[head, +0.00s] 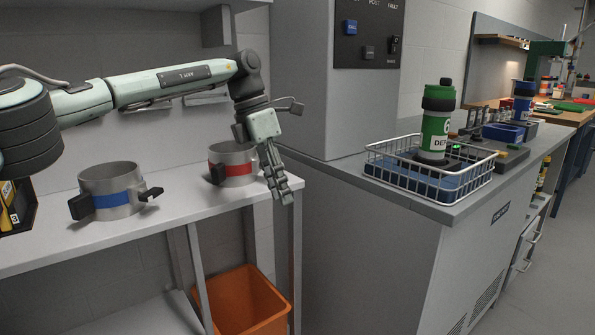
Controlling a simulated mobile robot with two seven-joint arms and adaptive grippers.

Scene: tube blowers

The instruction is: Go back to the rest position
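My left arm comes in from the left, and my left gripper (280,192) hangs pointing down at the right end of the shelf. It holds nothing that I can see. Its fingers are seen nearly from the side and look close together, so I cannot tell whether it is open or shut. A metal ring clamp with a red band (234,166) stands on the shelf just left of the gripper. A similar one with a blue band (110,198) stands farther left. My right gripper does not show.
The light shelf (170,215) has bare room along its front. An orange bin (243,300) stands below. To the right, a white wire basket (400,180) on a grey cabinet (380,235) holds a green tube (434,132) with a black cap. A grey machine (325,70) rises behind.

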